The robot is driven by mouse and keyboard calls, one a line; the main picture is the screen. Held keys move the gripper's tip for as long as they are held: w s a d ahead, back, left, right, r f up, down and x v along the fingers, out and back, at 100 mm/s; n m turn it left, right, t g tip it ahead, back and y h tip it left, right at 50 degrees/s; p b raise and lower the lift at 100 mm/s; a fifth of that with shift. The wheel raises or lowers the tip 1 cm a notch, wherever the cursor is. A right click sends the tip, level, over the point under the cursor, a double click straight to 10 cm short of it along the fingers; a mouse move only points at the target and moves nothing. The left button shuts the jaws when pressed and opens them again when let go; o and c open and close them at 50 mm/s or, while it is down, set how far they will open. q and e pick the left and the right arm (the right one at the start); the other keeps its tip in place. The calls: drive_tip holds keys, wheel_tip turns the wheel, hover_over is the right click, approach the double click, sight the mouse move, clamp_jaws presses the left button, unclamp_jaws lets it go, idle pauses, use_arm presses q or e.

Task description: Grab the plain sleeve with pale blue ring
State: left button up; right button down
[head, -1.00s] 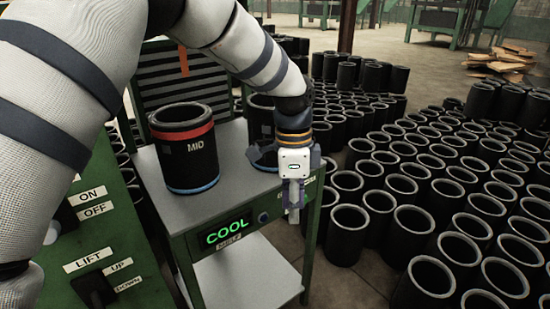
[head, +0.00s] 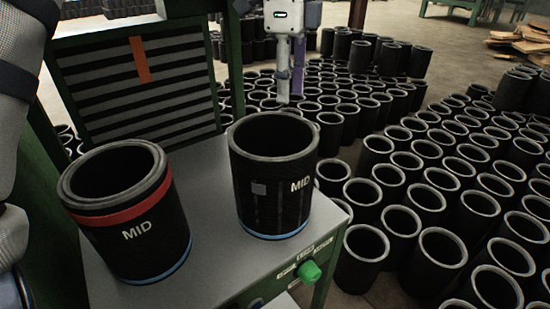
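The plain sleeve (head: 275,175) stands upright on the right part of the grey tabletop in the head view. It is black, with a MID label, a small grey patch, a pale blue ring at its foot and no red band.
A second MID sleeve (head: 130,210) with a red band and a blue ring stands to the left on the table (head: 215,265). A slatted panel (head: 135,90) rises behind. Many black sleeves crowd the floor at right. A green knob (head: 309,271) sits on the table's front.

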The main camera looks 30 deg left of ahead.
sight(285, 140)
use_arm(q)
drive_tip(key=f, duration=1.1)
drive_tip(key=shift+s+f+p, duration=0.25)
drive_tip(key=shift+f+p, duration=0.05)
clamp_jaws()
drive_tip(key=shift+r, duration=0.1)
